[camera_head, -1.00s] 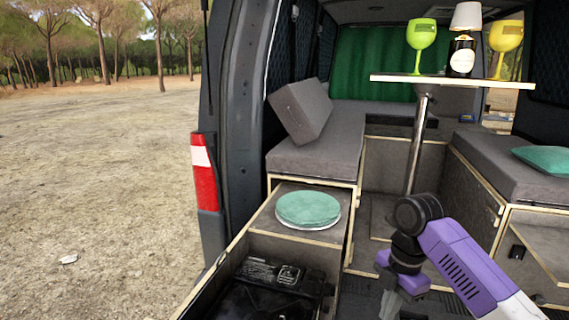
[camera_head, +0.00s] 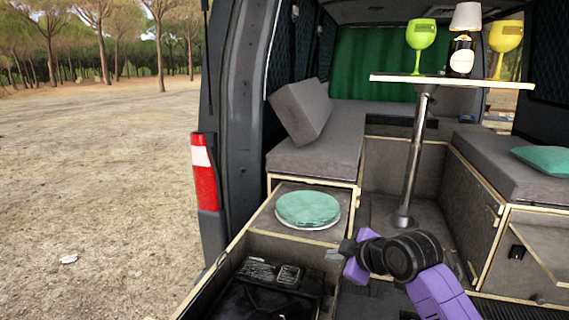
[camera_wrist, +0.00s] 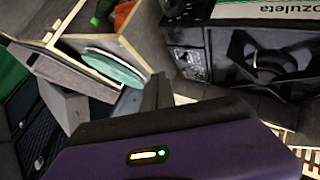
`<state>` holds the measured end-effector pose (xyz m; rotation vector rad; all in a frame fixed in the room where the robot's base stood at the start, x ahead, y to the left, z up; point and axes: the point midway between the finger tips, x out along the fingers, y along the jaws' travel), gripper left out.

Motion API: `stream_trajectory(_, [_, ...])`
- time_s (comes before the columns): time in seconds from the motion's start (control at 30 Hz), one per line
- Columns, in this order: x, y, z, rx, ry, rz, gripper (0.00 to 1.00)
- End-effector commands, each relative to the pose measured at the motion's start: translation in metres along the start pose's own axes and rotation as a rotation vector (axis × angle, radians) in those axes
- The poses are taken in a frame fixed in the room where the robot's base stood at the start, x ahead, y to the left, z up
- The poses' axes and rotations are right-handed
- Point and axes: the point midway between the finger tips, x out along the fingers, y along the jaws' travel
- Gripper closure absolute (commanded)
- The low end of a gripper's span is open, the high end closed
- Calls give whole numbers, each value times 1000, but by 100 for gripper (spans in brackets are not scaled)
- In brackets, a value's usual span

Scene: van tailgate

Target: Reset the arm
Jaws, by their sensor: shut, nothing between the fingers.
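My gripper (camera_head: 338,254) is at the lower middle of the head view, on the end of my purple and black arm. It is shut and empty, pointing left toward the drawer unit. In the wrist view the dark fingers (camera_wrist: 160,92) show close together in front of the purple hand. The arm is folded low, in front of the van's floor.
A black stove (camera_head: 268,290) sits in the open drawer. Benches stand on both sides.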

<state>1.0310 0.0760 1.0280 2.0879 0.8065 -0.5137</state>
Motion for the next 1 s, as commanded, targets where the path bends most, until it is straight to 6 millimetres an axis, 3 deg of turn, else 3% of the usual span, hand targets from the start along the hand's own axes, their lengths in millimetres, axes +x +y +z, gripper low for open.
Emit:
stream_trajectory(0.2, [-9, -32, -29, 307, 238, 194, 100])
stream_trajectory(0.37, [-32, -55, -27, 513, 371, 315, 100])
stream_trajectory(0.67, [-98, -114, 9, 817, 530, 508, 100])
stream_trajectory(1.0, [-195, -196, 64, 997, 582, 680, 100])
